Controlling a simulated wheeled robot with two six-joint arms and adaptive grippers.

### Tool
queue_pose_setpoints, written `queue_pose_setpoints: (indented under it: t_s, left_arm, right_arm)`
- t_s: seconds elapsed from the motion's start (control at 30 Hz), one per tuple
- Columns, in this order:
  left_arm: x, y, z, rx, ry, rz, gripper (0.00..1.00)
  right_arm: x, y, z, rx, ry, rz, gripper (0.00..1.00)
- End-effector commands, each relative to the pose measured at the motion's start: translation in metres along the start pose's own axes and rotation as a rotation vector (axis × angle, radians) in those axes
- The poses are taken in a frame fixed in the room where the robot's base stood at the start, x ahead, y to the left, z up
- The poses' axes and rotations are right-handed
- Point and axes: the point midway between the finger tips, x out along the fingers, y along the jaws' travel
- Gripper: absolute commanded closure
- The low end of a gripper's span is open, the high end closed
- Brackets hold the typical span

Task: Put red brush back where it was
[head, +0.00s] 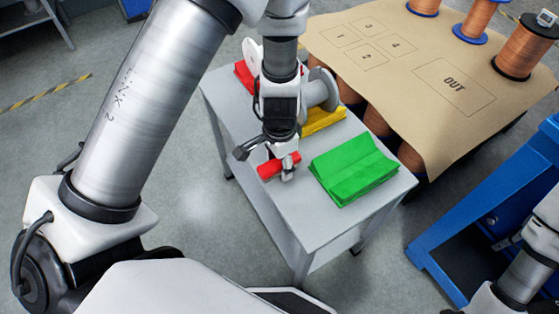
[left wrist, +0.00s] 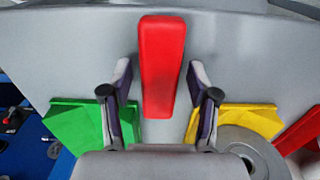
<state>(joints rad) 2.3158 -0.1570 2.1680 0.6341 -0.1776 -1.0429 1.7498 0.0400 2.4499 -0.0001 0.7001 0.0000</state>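The red brush (head: 270,168), a plain red block, lies on the grey table (head: 317,222) near its front left edge. It also shows in the left wrist view (left wrist: 162,55), reaching away from between my fingers. My left gripper (head: 284,170) points down at the brush. In the left wrist view its two fingers (left wrist: 161,78) stand on either side of the brush's near end, with a gap on each side, so it is open. My right gripper is not in view; only part of my right arm shows at lower right.
On the table are a green cloth stack (head: 352,167), a yellow stack (head: 323,121), a red stack (head: 242,72) and a grey reel (head: 321,90). A brown mat marked OUT (head: 430,60) with copper spools (head: 478,18) lies behind. A blue bench (head: 470,215) stands right.

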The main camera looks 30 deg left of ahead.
Motion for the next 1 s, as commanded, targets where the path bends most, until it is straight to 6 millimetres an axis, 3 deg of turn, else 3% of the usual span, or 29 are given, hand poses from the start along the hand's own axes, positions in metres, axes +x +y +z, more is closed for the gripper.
queue_pose_setpoints:
  t_s: [0.27, 0.7, 0.83, 1.0]
  left_arm:
    - [-0.009, 0.0, 0.0, 0.0, 0.001, 0.0, 0.4]
    - [-0.11, 0.0, -0.001, 0.001, 0.003, -0.002, 0.4]
    - [-0.122, 0.0, 0.0, 0.001, 0.001, -0.001, 0.4]
    - [-0.124, 0.0, 0.0, 0.0, 0.0, 0.0, 0.4]
  right_arm:
    - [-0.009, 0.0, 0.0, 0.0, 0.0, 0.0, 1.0]
    - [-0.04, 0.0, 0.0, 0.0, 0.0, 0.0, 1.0]
    - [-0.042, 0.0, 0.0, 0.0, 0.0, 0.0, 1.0]
    - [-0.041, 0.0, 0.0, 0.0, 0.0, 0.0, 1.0]
